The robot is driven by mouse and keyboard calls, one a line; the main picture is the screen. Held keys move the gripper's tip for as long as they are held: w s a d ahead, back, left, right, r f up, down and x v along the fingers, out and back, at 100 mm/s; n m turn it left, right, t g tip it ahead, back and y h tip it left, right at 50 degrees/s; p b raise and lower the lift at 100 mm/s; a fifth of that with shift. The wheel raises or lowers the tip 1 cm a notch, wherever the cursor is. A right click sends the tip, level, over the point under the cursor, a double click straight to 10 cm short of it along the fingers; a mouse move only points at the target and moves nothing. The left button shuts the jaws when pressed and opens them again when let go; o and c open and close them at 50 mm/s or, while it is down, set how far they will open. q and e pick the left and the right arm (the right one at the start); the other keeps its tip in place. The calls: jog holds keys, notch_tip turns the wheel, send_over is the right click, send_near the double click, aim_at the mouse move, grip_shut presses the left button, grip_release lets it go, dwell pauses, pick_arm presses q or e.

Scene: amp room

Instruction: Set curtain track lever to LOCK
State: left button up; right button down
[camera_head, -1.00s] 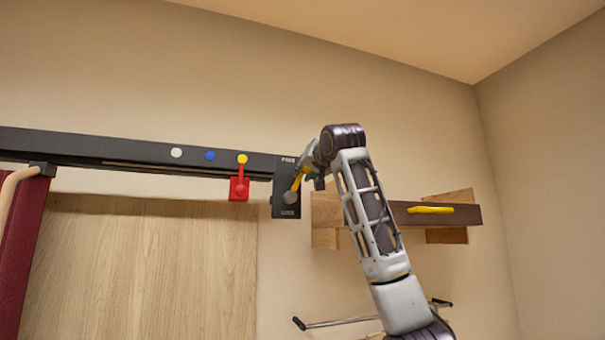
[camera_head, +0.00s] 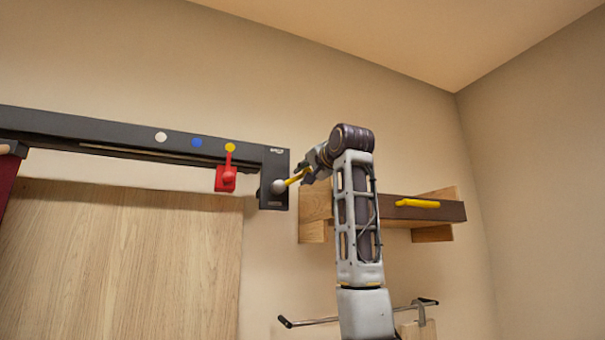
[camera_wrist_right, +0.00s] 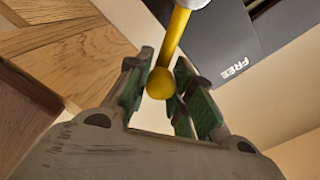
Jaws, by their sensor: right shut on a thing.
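The curtain track lever (camera_head: 292,180) has a yellow handle on a pale round pivot. It sits on a black plate (camera_head: 276,163) at the right end of the track. The handle slants up and to the right, past the plate's right edge. The wrist view shows FREE printed on the plate (camera_wrist_right: 255,45); the lower label is too small to read now. My right gripper (camera_head: 312,168) is shut on the handle's end. In the wrist view the yellow ball tip (camera_wrist_right: 161,84) lies between its fingers. My left gripper is not in view.
The dark track (camera_head: 90,130) carries white, blue and yellow dots and a red slider (camera_head: 226,180). A wooden shelf (camera_head: 445,211) with a yellow item (camera_head: 417,203) stands close behind my right arm. A metal rail (camera_head: 350,315) is below.

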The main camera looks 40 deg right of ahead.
jog(key=shift+s+d+f+m+b, duration=0.15)
jog(key=shift+f+m+b, duration=0.3)
jog(key=shift+f+m, duration=0.45)
jog(key=shift+w+d+f+m+b, duration=0.15)
jog(key=shift+f+m+b, duration=0.4)
jog(key=shift+m, duration=0.55)
jog(key=shift+s+d+f+m+b, duration=0.15)
jog(key=shift+d+f+m+b, duration=0.2)
jog(key=shift+f+m, duration=0.55)
jog(key=shift+a, duration=0.1)
jog(key=c, duration=1.2)
grip_release()
jog(key=shift+c, duration=0.2)
jog(key=shift+r, duration=0.1)
jog(key=v, duration=1.2)
